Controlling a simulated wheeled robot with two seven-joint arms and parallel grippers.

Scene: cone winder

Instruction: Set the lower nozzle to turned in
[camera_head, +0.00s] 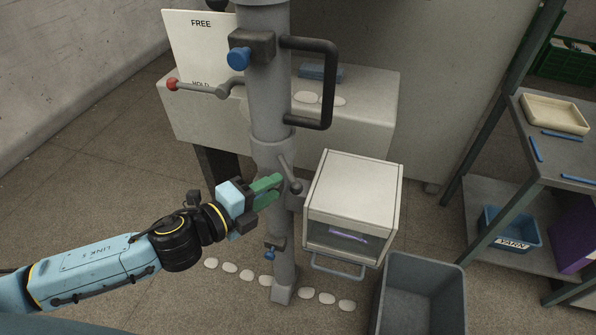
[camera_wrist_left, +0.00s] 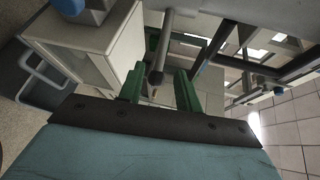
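A grey upright column (camera_head: 270,95) stands mid-view in the head view. A small blue-tipped nozzle (camera_head: 269,254) sits low on its left side, and a larger blue-tipped nozzle (camera_head: 238,58) sits high on it. A grey lever with a rounded end (camera_head: 295,186) is on the column at mid height. My left gripper (camera_head: 280,188) is open with green fingers, just left of that lever. In the left wrist view, a grey rod with a dark end (camera_wrist_left: 158,60) shows between the open fingers (camera_wrist_left: 160,88); contact cannot be told. My right gripper is not in view.
A white box (camera_head: 355,185) with a clear front is right of the column, above a grey bin (camera_head: 420,295). A black handle (camera_head: 325,85) juts from the upper column. Shelves (camera_head: 550,150) stand right.

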